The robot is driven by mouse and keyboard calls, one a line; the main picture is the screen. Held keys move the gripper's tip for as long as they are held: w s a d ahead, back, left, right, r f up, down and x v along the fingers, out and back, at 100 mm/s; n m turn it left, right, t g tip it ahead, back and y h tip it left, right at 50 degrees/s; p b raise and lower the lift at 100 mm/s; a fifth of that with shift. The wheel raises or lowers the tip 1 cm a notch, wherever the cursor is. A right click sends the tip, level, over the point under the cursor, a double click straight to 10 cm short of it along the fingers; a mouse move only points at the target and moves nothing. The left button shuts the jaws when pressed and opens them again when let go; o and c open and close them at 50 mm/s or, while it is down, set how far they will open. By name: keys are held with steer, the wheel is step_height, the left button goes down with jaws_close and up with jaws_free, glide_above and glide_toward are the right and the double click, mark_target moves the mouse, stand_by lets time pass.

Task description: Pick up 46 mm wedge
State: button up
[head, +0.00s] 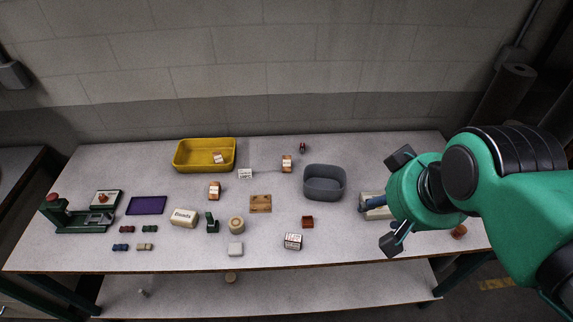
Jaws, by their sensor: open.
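I cannot tell for certain which object is the 46 mm wedge; no size marking is readable at this scale. Small labelled orange-and-white pieces stand on the table, one at the centre left (214,190) and one near the back (287,163). Another labelled piece (219,157) lies in the yellow bin (188,165). My gripper (393,200) is at the right, above the table, with its dark fingers spread wide apart and nothing seen between them but a partly hidden pale box (372,212) beyond or below. My gripper and arm hide part of the table's right side.
A grey bin (324,185) stands left of my gripper. A green press (80,219), purple mat (147,205), "Rounds" box (184,217), wooden block (260,204), round tan piece (236,225) and black-and-white box (293,241) spread leftward.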

steer(key=shift+o, duration=0.3)
steer(key=shift+w, duration=0.1)
steer(key=w+a+f+b, duration=0.1)
steer(key=w+a+f, duration=0.15)
steer(key=w, duration=1.05)
steer(key=w+a+f, duration=0.2)
steer(key=w+f, duration=0.1)
steer(key=w, duration=1)
steer(key=w+a+f, duration=0.5)
steer(key=w+f, duration=0.6)
steer(key=f, duration=0.1)
steer(key=w+a+f+g+b, duration=0.1)
steer(key=w+a+f, duration=0.4)
steer(key=w+f, duration=0.6)
steer(key=shift+a+f+m, duration=0.15)
steer(key=shift+f+m, duration=0.25)
steer(key=shift+f, duration=0.1)
steer(key=b, duration=0.2)
glide_above(289, 169)
steer(key=shift+f, duration=3.95)
